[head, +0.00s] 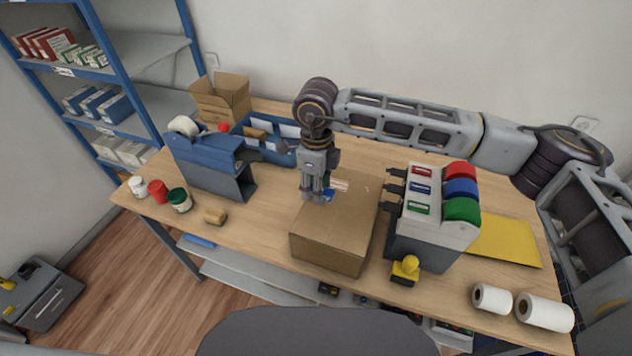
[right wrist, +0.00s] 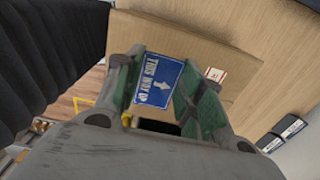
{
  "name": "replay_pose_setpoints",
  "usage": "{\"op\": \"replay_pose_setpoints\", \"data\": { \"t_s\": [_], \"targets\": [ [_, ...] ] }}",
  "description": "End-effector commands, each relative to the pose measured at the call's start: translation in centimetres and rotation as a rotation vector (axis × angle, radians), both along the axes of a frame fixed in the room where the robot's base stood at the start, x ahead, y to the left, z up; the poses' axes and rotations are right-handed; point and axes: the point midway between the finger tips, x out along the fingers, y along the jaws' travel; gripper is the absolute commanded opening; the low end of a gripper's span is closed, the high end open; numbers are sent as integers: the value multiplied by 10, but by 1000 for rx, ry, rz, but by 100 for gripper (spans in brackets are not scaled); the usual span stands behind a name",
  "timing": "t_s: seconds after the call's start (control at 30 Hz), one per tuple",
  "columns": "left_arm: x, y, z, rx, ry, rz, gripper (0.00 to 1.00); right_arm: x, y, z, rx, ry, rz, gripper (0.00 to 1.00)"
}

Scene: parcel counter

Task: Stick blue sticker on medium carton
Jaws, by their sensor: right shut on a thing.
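The medium carton (head: 335,240), a closed brown box, lies on the counter in the middle of the head view. It also shows behind the fingers in the right wrist view (right wrist: 190,45). My right gripper (head: 316,196) points down over the carton's far part, shut on the blue sticker (head: 328,196). In the right wrist view the sticker (right wrist: 158,82) reads "THIS WAY UP" with a white arrow, between the green-padded fingertips. I cannot tell whether it touches the carton. My left gripper is not in view.
A label dispenser (head: 428,235) with red, blue and green rolls stands right of the carton. A yellow stamp (head: 405,270) and white paper rolls (head: 545,312) are at the front right. A blue-grey tape machine (head: 205,165) and jars stand left. An open box (head: 222,100) is behind.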

Motion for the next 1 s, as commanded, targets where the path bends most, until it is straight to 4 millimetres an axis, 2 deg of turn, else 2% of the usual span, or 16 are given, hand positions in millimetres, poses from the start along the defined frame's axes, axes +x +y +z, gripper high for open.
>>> {"op": "replay_pose_setpoints", "data": {
  "t_s": [0.6,1.0],
  "targets": [
    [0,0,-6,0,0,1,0,-1,0,-46,-1,3,-1,31],
    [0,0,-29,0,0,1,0,0,0,-70,-1,1,0,31]
  ]
}}
